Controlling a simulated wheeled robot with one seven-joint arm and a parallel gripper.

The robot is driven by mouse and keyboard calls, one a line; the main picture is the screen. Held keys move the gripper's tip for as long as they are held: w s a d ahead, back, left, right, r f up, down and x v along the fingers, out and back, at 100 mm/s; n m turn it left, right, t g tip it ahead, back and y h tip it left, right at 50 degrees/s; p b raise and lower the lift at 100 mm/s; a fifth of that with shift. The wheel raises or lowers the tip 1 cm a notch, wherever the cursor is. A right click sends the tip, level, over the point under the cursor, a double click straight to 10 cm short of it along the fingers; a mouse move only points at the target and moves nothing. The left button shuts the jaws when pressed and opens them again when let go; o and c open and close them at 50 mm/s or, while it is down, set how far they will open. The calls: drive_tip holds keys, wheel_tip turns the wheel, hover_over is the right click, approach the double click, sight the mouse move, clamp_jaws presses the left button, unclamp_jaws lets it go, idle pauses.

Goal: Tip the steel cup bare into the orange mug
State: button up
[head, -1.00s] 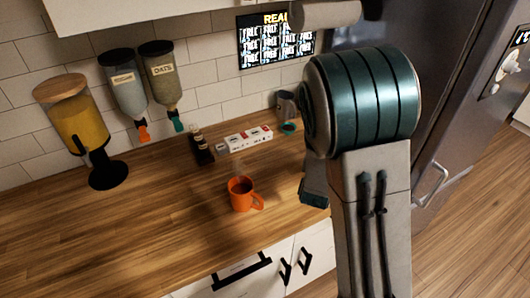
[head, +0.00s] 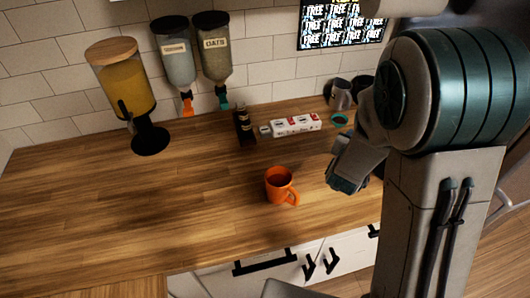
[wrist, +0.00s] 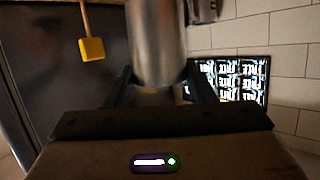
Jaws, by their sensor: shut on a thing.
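The steel cup (wrist: 157,42) shows in the wrist view as a blurred grey metal cylinder. My gripper (wrist: 160,88) is shut on it, with a dark finger on each side. The cup's mouth and contents cannot be made out. In the head view my arm hides the gripper and the cup. The orange mug (head: 279,186) stands upright on the wooden counter (head: 150,205), its handle towards the lower right. My arm is to the right of the mug in the head view, apart from it.
A yellow-filled dispenser (head: 123,82) stands at the back left. Two wall dispensers hang beside it. A dark bottle (head: 244,127), a white-and-red box (head: 296,125) and dark mugs (head: 341,94) stand along the back. The counter left of the orange mug is clear.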

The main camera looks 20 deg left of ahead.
drive_tip(key=s+a+r+n+y, duration=0.2)
drive_tip(key=s+a+y, duration=0.35)
drive_tip(key=a, duration=0.85)
drive_tip(key=g+y+b, duration=0.2)
drive_tip(key=g+b, duration=0.3)
drive_tip(key=b, duration=0.1)
hover_over(270, 186)
drive_tip(key=shift+f, duration=2.35)
drive_tip(key=shift+s+a+r+m+p, duration=0.1)
drive_tip(key=shift+s+m+p, duration=0.2)
drive_tip(key=shift+m, duration=0.2)
drive_tip(key=shift+w, duration=0.1)
drive_tip(key=b, duration=0.1)
drive_tip(key=f+g+b, duration=0.1)
drive_tip(key=b, duration=0.1)
drive_tip(key=shift+w+m+y, duration=0.2)
drive_tip(key=shift+m+y, duration=0.1)
drive_tip(key=shift+y, duration=0.05)
drive_tip(key=shift+g, duration=0.3)
drive_tip(key=shift+r, duration=0.15)
